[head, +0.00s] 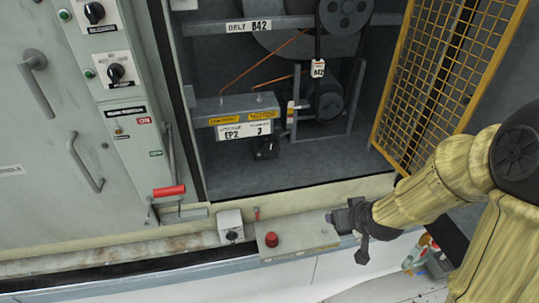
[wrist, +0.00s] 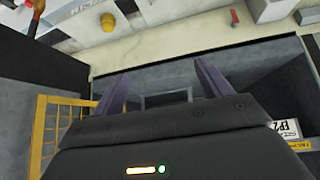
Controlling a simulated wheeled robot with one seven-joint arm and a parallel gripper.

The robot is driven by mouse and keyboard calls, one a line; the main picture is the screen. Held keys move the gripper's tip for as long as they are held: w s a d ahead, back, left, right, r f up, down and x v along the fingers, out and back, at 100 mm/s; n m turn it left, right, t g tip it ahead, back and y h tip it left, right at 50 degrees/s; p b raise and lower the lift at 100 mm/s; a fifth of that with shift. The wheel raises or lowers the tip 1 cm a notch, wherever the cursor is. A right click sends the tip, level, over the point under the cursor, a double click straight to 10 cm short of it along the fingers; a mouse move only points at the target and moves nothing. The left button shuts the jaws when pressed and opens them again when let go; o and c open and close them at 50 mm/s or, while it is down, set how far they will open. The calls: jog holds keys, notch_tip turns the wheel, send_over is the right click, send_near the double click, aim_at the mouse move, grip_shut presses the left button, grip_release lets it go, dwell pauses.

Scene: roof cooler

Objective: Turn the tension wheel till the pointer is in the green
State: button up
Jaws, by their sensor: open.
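A dark round knob (head: 267,147), which looks like the tension wheel, sits at the front of the grey motor base (head: 235,106) inside the open cabinet. A small coloured strip (head: 290,113) stands at the base's right end; its pointer is too small to read. My gripper (head: 350,222) is outside the cabinet, low and right of the knob, well apart from it. In the wrist view my gripper (wrist: 162,85) shows two spread fingers with nothing between them. The knob cannot be made out in the wrist view.
A yellow mesh guard (head: 437,70) stands open at the right. A red-handled lever (head: 168,191) is on the left. A box with a red button (head: 271,239) lies along the front ledge. Belt and pulleys (head: 328,100) are behind the base. The cabinet floor (head: 330,170) is clear.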

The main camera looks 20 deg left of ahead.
aim_at(270, 151)
jog(key=w+a+t+y+b, duration=0.2)
jog(key=a+t+y+b, duration=0.1)
jog(key=a, duration=0.6)
jog(key=w+a+n+t+y+b, duration=0.1)
jog(key=w+a+t+y+b, duration=0.1)
jog(key=a+t, duration=0.3)
jog(key=shift+w+a+f+t+y+b, duration=0.4)
jog(key=shift+a+y+b, duration=0.3)
jog(key=shift+a, duration=1.65)
jog(key=shift+s, duration=0.1)
jog(key=p+x, duration=0.3)
jog(key=x, duration=1.4)
jog(key=shift+a+f, duration=0.15)
jog(key=shift+a, duration=0.1)
jog(key=c, duration=1)
